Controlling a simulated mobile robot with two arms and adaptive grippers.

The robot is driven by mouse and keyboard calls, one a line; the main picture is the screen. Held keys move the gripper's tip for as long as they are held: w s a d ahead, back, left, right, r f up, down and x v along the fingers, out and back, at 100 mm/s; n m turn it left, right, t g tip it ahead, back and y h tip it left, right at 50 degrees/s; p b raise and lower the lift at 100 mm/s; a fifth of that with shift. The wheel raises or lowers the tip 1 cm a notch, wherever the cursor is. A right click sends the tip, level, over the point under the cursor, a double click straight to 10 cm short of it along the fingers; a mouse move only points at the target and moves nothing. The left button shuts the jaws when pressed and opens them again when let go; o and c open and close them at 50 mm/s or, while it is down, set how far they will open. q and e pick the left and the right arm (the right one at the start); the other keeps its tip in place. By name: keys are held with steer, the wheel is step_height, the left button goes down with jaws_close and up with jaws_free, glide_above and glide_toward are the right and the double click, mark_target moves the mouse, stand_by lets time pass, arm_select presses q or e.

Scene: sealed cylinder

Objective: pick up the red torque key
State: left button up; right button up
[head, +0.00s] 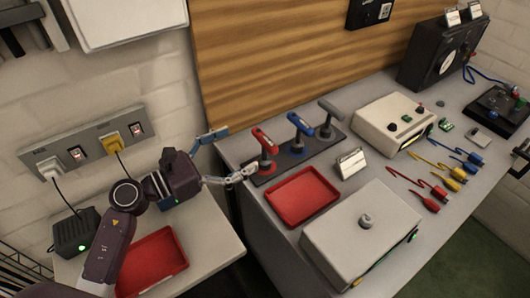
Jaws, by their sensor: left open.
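The red torque key (264,138) stands upright in a dark holder (296,158) on the grey bench, at the left end of a row of three. A blue torque key (300,124) and a grey one (329,107) stand to its right. My left gripper (238,151) is open, just left of the red key. One finger is up and left of the key. The other finger reaches close to the key's lower part; I cannot tell if it touches. Nothing shows between the fingers. My right gripper is not in view.
An empty red tray (302,196) lies in front of the holder, with a small white sign (351,163) beside it. A light box with a knob (358,238) stands nearer. Another red tray (153,262) lies on the lower left table. Coloured cables lie at right.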

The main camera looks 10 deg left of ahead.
mark_target(260, 142)
arm_select(q)
steer(key=shift+p+x, duration=0.45)
steer(key=shift+x, duration=0.4)
steer(key=p+x, duration=0.1)
steer(key=x, duration=0.1)
steer(key=f+p+x, duration=0.1)
steer(key=x, duration=0.2)
steer(key=shift+d+f, duration=0.1)
steer(key=shift+d, duration=0.1)
steer(key=shift+w+d+f, duration=0.2)
steer(key=shift+w+d, duration=0.15)
steer(key=c, duration=1.3)
steer(key=shift+a, duration=0.1)
steer(key=shift+c, duration=0.6)
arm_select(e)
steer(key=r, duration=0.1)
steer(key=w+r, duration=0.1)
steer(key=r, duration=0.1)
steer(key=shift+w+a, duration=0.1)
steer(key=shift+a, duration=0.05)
arm_select(q)
steer(key=shift+r, duration=0.15)
